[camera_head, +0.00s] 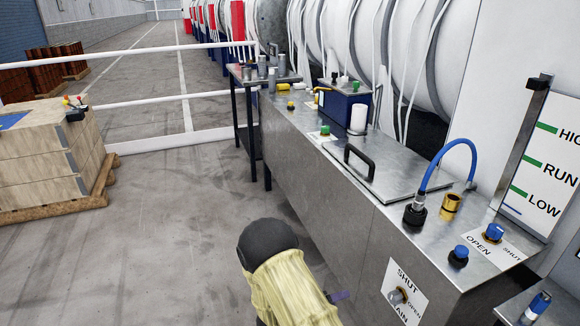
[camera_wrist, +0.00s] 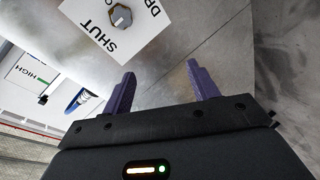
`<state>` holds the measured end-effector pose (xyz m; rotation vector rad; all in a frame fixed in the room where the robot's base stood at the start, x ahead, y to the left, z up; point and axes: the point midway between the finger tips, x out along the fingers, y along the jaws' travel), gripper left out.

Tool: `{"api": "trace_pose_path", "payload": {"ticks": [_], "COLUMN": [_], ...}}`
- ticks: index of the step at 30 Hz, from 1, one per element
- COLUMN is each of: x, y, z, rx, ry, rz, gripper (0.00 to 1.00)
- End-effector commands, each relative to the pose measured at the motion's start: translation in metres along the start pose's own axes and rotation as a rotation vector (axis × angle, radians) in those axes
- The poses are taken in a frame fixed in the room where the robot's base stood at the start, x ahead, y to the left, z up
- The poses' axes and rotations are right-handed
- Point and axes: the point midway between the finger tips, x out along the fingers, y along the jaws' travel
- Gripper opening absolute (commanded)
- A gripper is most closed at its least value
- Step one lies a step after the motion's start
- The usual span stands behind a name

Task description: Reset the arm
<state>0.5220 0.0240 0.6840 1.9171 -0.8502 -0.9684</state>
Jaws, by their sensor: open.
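My gripper shows in the wrist view (camera_wrist: 160,90) with its two purple fingers apart and nothing between them. The same knob (camera_head: 398,297) is right of the gripper in the head view.
The metal cabinet (camera_head: 290,160) runs along the right, with a black handle (camera_head: 359,161), blue hose (camera_head: 447,150) and valve knobs (camera_head: 492,232) on top. A wooden crate (camera_head: 45,160) stands at left. A white rail (camera_head: 180,138) crosses behind. Grey floor between crate and cabinet is clear.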

Motion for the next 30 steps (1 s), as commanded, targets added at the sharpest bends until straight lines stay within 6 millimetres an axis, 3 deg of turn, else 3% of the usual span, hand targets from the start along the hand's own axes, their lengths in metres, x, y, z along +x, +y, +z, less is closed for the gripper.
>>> {"api": "trace_pose_path", "payload": {"ticks": [6, 14, 20, 30], "x": [-0.002, -0.032, -0.064, -0.106], "y": [0.018, 0.054, 0.094, 0.161], "z": [-0.046, -0.067, -0.051, 0.026], "rx": [0.223, 0.372, 0.394, 0.308], "ry": [0.054, 0.046, -0.02, -0.215], "rz": [-0.352, -0.729, -0.955, -1.118], "gripper": [0.59, 0.59, 0.59, 0.59]}}
